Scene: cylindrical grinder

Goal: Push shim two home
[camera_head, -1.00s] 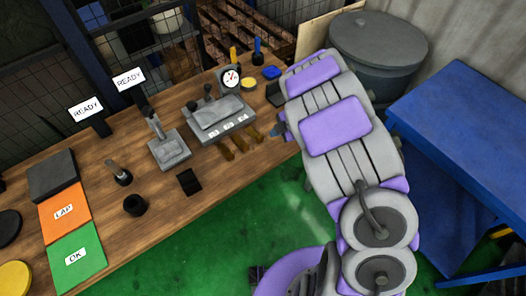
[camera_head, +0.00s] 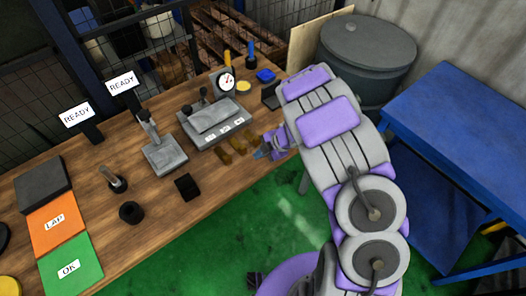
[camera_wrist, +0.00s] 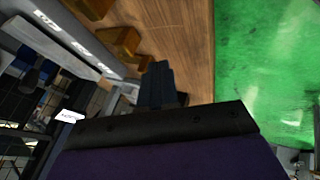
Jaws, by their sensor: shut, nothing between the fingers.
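A grey fixture block (camera_head: 215,122) with white labels on its front face stands on the wooden bench. Brass shims (camera_head: 237,149) stick out from its front side toward the bench edge; they also show in the wrist view, one in the middle (camera_wrist: 118,45). The labels are too small to read surely, so I cannot tell which shim is number two. My gripper (camera_head: 260,154) is just right of the shims, low over the bench's front edge. In the wrist view its dark fingers (camera_wrist: 157,84) are shut and empty, pointing toward the nearest shim (camera_wrist: 143,62). Contact cannot be told.
A dial gauge (camera_head: 227,83) stands behind the block. A grey stand (camera_head: 163,154), a black block (camera_head: 187,187) and a black ring (camera_head: 131,212) are to the left. A blue table (camera_head: 455,120) and a grey drum (camera_head: 367,50) are on the right. Green floor is clear in front.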

